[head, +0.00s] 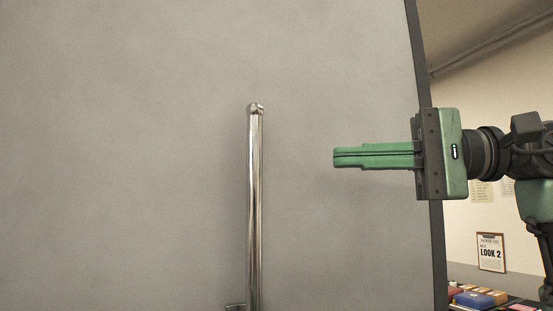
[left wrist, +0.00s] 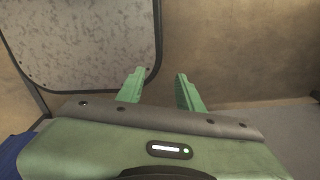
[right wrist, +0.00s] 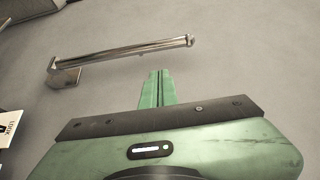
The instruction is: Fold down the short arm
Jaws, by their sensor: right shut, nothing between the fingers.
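The short arm (head: 254,210) is a shiny metal bar that stands upright against a grey panel in the head view. Its rounded top end is free, and its lower end meets a small bracket (head: 236,307) at the bottom edge. The arm also shows in the right wrist view (right wrist: 130,50), with its bracket (right wrist: 64,76) at the left. My right gripper (head: 336,158) is shut and empty, to the right of the arm's upper part and apart from it. It also shows in the right wrist view (right wrist: 159,72). My left gripper (left wrist: 160,72) is open and empty in the left wrist view.
The grey panel (head: 130,150) fills most of the head view; its dark edge (head: 428,120) is at the right. Beyond it are a wall with a clipboard sign (head: 490,252) and small boxes (head: 478,299). A dark-rimmed speckled panel (left wrist: 85,40) is near my left gripper.

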